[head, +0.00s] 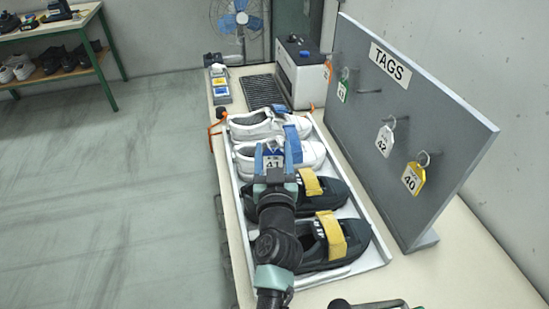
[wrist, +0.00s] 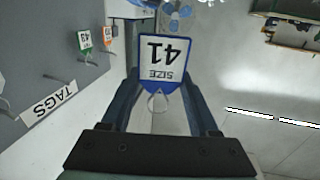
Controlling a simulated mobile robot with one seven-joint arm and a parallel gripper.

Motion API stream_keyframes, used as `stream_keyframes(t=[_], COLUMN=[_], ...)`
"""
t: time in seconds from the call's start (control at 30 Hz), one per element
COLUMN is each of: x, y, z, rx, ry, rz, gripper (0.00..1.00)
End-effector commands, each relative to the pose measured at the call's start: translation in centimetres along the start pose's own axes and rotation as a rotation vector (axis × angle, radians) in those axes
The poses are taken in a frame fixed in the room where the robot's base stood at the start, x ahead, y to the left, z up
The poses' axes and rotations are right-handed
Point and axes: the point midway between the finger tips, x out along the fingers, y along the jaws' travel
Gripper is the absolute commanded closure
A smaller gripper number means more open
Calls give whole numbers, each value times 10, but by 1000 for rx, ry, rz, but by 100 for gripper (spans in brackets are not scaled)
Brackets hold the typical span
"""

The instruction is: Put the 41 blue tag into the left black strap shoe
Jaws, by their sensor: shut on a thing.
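My gripper (head: 273,158) is shut on the 41 blue tag (head: 273,164), high over the white shoes as the head view draws it. In the wrist view the tag (wrist: 163,62) is upside down between the fingers, white with a blue border, its ring towards the palm. Two black shoes with yellow straps lie in the tray (head: 383,258): one further back (head: 328,192), one in front (head: 348,248). My arm hides part of both. I cannot tell which one counts as left.
White shoes (head: 262,124) with blue straps lie in the tray's far half. A grey tag board (head: 400,110) stands to the right, with a white 42 tag (head: 385,140) and a yellow 40 tag (head: 413,178) on hooks. A box-like machine (head: 300,70) stands behind.

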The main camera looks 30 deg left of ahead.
Motion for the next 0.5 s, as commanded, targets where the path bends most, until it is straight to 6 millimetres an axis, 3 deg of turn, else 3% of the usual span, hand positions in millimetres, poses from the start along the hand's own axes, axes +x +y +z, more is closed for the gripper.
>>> stream_keyframes(t=[0.5], x=[0], y=[0], z=[31], rx=[0], ry=[0], rz=[1], gripper=[93])
